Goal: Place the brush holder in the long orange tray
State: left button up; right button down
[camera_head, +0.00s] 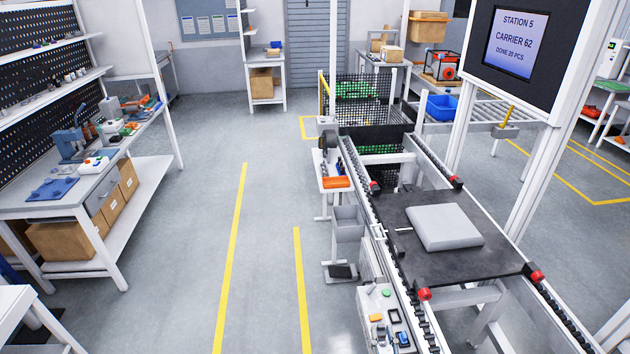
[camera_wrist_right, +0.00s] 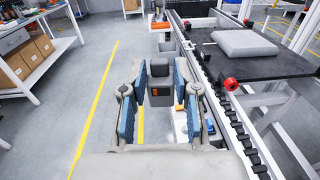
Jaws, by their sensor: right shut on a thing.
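The block is held upright, above the floor beside the conveyor. In the head view a small orange piece (camera_head: 336,183) lies at the near end of a narrow white side stand left of the conveyor; I cannot tell if it is the long orange tray. The head view does not clearly show either gripper, and my left gripper is in neither view.
The conveyor carries a dark pallet (camera_head: 418,258) with a light grey block (camera_head: 445,227) on it. A control panel with buttons (camera_head: 388,318) runs along its left side. A workbench (camera_head: 60,200) stands left; the floor between is clear.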

aim_at(336, 182)
jog(key=i, duration=1.8)
jog(key=i+z, duration=0.1)
jog(key=i, duration=0.5)
jog(key=i+j+z, duration=0.1)
jog(key=i, duration=0.5)
jog(key=i+j+z, duration=0.1)
jog(key=i, duration=0.45)
jog(key=i+j+z, duration=0.1)
jog(key=z, duration=0.2)
jog(key=i, duration=0.05)
